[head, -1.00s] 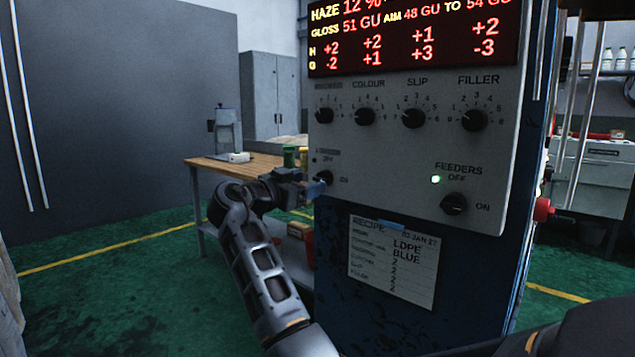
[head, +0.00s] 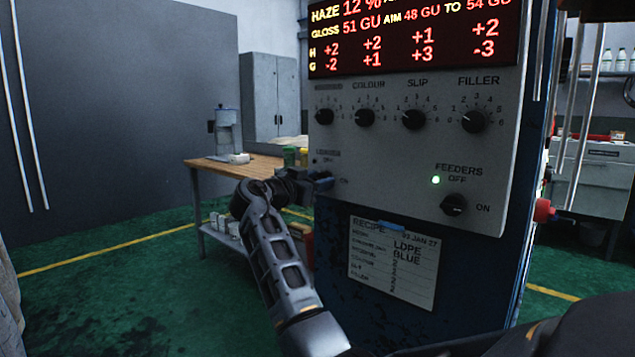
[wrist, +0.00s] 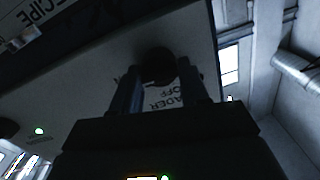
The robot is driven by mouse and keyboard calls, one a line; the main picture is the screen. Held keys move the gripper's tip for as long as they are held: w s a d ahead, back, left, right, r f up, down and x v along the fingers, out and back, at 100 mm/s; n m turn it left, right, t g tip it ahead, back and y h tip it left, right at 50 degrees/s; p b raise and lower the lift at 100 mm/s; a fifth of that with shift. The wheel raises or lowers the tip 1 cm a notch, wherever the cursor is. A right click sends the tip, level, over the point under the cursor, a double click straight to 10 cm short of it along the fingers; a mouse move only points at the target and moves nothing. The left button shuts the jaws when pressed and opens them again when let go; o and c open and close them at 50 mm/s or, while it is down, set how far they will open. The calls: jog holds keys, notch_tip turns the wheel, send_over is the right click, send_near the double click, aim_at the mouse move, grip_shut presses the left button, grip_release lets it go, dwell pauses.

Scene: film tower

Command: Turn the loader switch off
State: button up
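The loader switch is a round black knob, seen in the wrist view (wrist: 157,65) on the grey panel (wrist: 90,80). Its upside-down LOADER and OFF lettering shows between my fingers. My gripper (wrist: 160,80) has its two fingers apart, one on each side of the knob, with the tips close to it. I cannot tell whether they touch it. In the head view my gripper (head: 322,181) is at the panel's lower left corner and hides the knob. The LOADER label above and ON to the right stay partly readable. The knob's pointer direction is not visible.
The feeders knob (head: 454,204) sits at the panel's lower right, with a lit green lamp (head: 436,180). Several dials line the row above, under a red display (head: 410,35). A recipe sheet (head: 393,262) hangs below. A wooden workbench (head: 235,167) stands behind my arm.

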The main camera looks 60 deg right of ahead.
jog(key=c, duration=0.4)
jog(key=shift+c, duration=0.2)
jog(key=n+p, duration=0.5)
jog(key=n, duration=0.2)
jog(key=shift+r+n, duration=0.15)
jog(key=shift+n, duration=0.15)
jog(key=n+p, duration=0.5)
jog(key=shift+g, duration=0.3)
jog(key=shift+w+n+y+p, duration=0.1)
jog(key=shift+n+y+p, duration=0.2)
jog(key=shift+n+p, duration=1.75)
jog(key=shift+n, duration=0.45)
